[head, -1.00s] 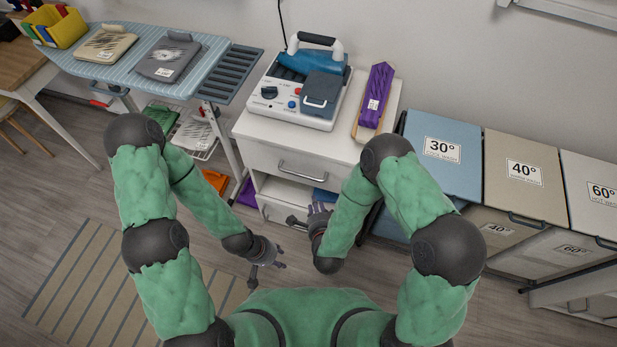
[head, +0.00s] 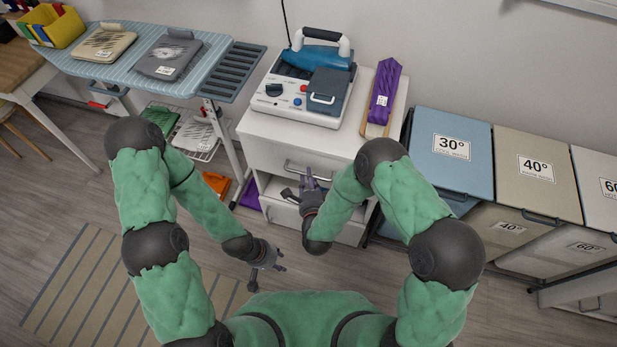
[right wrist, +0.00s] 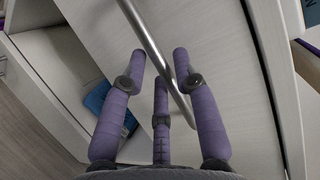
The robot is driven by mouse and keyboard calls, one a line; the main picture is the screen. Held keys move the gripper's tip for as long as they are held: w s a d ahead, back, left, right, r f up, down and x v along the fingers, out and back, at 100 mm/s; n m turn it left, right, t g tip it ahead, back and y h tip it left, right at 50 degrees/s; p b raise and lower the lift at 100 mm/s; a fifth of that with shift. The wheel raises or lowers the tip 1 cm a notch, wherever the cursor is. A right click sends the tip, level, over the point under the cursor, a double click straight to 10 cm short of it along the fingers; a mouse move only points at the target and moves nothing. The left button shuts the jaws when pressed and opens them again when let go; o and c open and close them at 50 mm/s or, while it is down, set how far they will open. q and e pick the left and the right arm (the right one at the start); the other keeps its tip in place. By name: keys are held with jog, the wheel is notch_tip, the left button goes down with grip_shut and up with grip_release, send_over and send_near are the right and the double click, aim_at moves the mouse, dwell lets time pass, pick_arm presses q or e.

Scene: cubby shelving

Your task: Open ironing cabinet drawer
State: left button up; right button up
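The white ironing cabinet (head: 258,149) stands ahead of me with an upper drawer that looks closed. The drawer's metal bar handle (head: 300,170) runs across its front. My right gripper (head: 309,180) is at this handle. In the right wrist view the handle (right wrist: 150,38) passes between the spread fingers of the right gripper (right wrist: 160,72), near the tips. The fingers are open and not closed around it; I cannot tell whether any touches it. My left gripper (head: 277,262) is low over the floor, away from the cabinet, with its fingers apart and empty.
A steam iron station (head: 300,90) and a purple folded item (head: 384,90) sit on the cabinet top. An ironing board (head: 120,55) stands at left. Blue (head: 450,150) and beige (head: 538,170) laundry bins stand at right. A blue item (right wrist: 113,110) lies in the cabinet's open shelf.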

pick_arm(q)
jog(key=shift+f, duration=0.2)
pick_arm(e)
jog(key=shift+w+a+f, duration=0.1)
jog(key=shift+w+f, duration=0.05)
jog(key=shift+w, duration=0.55)
grip_shut()
